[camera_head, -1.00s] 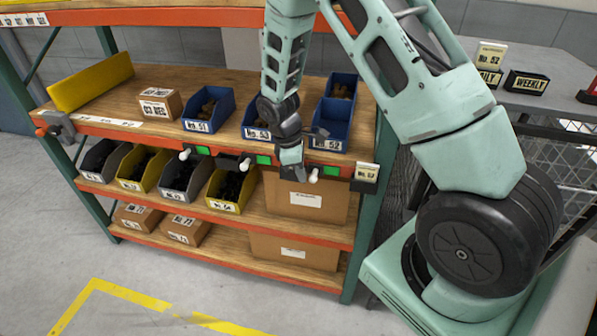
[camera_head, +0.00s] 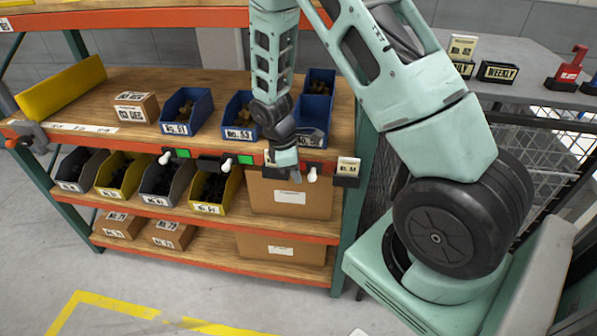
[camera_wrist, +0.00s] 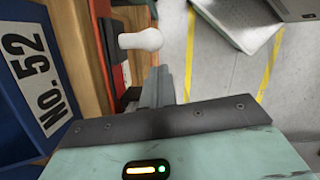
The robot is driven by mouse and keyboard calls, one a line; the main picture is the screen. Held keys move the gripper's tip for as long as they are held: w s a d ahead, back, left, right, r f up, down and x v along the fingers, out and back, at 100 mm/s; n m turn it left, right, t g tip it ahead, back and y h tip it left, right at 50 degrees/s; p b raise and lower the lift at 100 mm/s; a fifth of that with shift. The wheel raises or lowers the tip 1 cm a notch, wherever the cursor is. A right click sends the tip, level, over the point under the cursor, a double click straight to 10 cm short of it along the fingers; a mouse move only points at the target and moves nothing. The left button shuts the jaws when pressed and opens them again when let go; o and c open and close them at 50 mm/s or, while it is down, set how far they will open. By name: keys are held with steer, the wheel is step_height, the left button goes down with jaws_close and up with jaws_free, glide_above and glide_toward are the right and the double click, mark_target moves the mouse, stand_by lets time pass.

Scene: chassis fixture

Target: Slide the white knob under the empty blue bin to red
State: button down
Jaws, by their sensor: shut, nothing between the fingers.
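The empty blue bin (camera_head: 314,108), labelled No. 52, stands at the right end of the upper shelf, partly behind my wrist. Its label (camera_wrist: 38,72) shows in the wrist view. The white knob (camera_head: 312,174) sticks out from the shelf's front rail below that bin. It also shows at the top of the wrist view (camera_wrist: 143,40). My gripper (camera_head: 291,174) is shut and empty, close beside the knob on its left. I cannot tell whether the fingers (camera_wrist: 157,86) touch the knob. No green shows beside this knob. Its indicator is partly hidden by my gripper.
Filled blue bins No. 51 (camera_head: 187,110) and No. 53 (camera_head: 238,112) stand to the left. Other white knobs (camera_head: 165,158) with green indicators (camera_head: 183,153) are along the rail. A tag block (camera_head: 347,171) sits right of the knob. A cardboard box (camera_head: 289,198) stands below.

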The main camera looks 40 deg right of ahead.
steer(key=w+a+v, duration=0.1)
steer(key=v, duration=0.9)
steer(key=shift+w+a+f+b, duration=0.2)
steer(key=shift+w+a+b, duration=0.1)
steer(key=shift+a+b, duration=0.05)
